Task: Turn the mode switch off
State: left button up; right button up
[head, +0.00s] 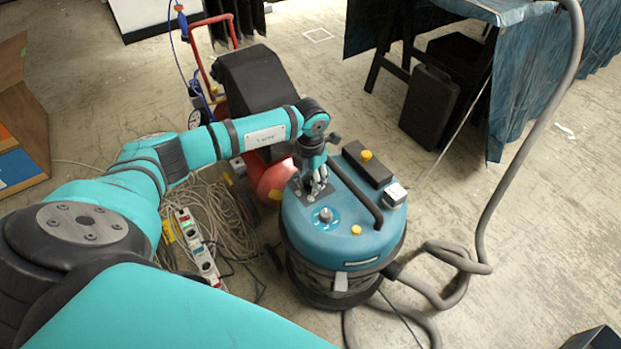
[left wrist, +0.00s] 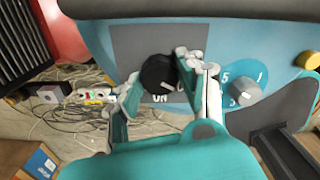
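The mode switch is a round black knob (left wrist: 158,73) with a pale pointer mark, on a grey plate (left wrist: 125,45) atop the teal vacuum machine (head: 330,238). The word ON shows below the knob in the left wrist view, with the pointer mark at the knob's lower right. My left gripper (head: 318,185) is down at the plate. In the left wrist view its fingers (left wrist: 160,78) stand apart on either side of the knob; I cannot tell whether they touch it. The gripper hides the knob in the head view. My right gripper is not in view.
A silver numbered dial (head: 325,215) sits close to the plate. A dark handle (head: 357,195) arches over the machine's top. A grey hose (head: 520,150) rises at the right. Coiled cables and a power strip (head: 198,246) lie left of the machine.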

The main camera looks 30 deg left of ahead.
aim_at(310, 180)
pick_arm(q)
jog(key=o, duration=0.4)
notch_tip(310, 180, up, 12)
jog(key=shift+r, duration=0.1)
dwell(0.4)
dwell(0.3)
